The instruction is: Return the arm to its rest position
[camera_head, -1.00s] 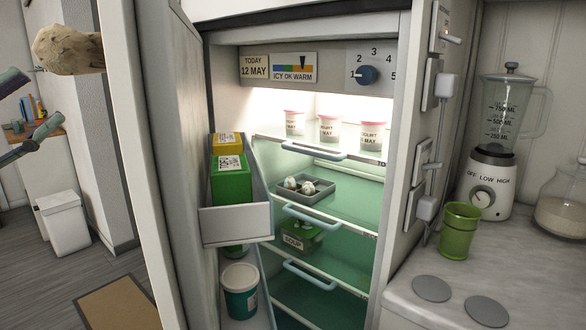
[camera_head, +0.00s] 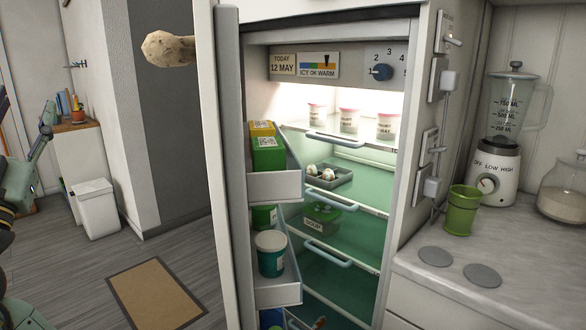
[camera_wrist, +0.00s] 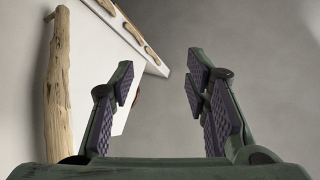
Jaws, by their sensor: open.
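My gripper (camera_wrist: 160,85) shows in the wrist view with its two dark green fingers and purple ribbed pads spread apart and nothing between them. A pale driftwood handle (camera_wrist: 57,95) stands to the left of the fingers in that view, apart from them. In the head view, parts of my green arm (camera_head: 25,175) show at the far left edge, and the gripper's fingertips cannot be made out there. The open fridge (camera_head: 340,150) stands in the middle, clear of my arm.
The fridge door with a driftwood knob (camera_head: 167,49) stands open. Its door bins hold cartons (camera_head: 268,155) and a tub (camera_head: 270,254). A blender (camera_head: 500,150) and green cup (camera_head: 462,210) stand on the right counter. A white bin (camera_head: 97,209) and a mat (camera_head: 155,293) are on the left floor.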

